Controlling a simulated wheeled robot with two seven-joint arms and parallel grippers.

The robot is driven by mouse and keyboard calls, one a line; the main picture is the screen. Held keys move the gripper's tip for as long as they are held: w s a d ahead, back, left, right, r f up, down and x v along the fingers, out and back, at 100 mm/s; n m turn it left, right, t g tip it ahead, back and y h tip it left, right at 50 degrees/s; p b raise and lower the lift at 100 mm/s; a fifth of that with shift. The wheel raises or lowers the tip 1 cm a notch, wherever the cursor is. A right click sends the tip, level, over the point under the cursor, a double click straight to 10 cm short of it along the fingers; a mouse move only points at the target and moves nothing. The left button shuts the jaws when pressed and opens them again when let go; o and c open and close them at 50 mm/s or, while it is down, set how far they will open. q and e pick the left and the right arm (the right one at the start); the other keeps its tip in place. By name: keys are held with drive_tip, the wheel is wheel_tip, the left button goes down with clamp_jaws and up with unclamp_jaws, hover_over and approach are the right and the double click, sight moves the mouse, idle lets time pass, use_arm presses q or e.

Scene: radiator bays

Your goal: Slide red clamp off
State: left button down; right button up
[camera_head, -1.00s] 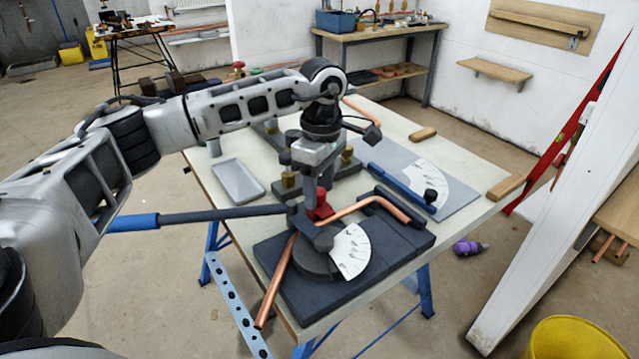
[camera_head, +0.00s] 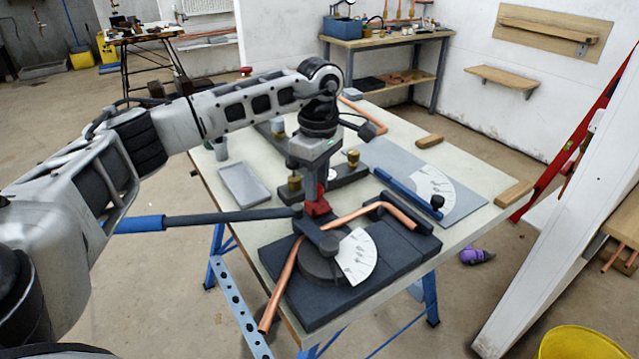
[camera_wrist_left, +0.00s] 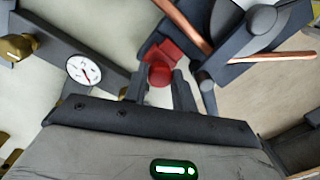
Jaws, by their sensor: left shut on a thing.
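The red clamp (camera_head: 318,207) is at the back edge of the dark bending block (camera_head: 400,245), beside the round former (camera_head: 322,268) with its white dial (camera_head: 357,257). My left gripper (camera_head: 317,196) points down and is shut on the clamp. In the left wrist view the clamp (camera_wrist_left: 160,73) sits between the fingers (camera_wrist_left: 160,90). A bent copper pipe (camera_head: 280,285) runs over the block past the clamp. Whether the clamp still touches the pipe is hard to tell. My right gripper is out of view.
A long blue-handled lever (camera_head: 215,217) reaches left from the former. A bar with brass fittings and a gauge (camera_head: 345,178) stands just behind the clamp. A grey tray (camera_head: 243,185) is at left, and a plate with a blue rule (camera_head: 408,192) at right.

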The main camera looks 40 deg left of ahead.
use_arm(q)
drive_tip(key=c, duration=1.1)
unclamp_jaws()
drive_tip(key=shift+w+a, duration=0.1)
drive_tip(key=shift+a, duration=0.15)
drive_tip(key=shift+c, duration=0.2)
drive_tip(key=shift+r, duration=0.15)
drive_tip(key=shift+r, duration=0.3)
wheel_tip(320, 180, up, 15)
drive_tip(key=shift+w+p, duration=0.35)
drive_tip(key=shift+w, duration=0.05)
drive_tip(key=shift+s, duration=0.1)
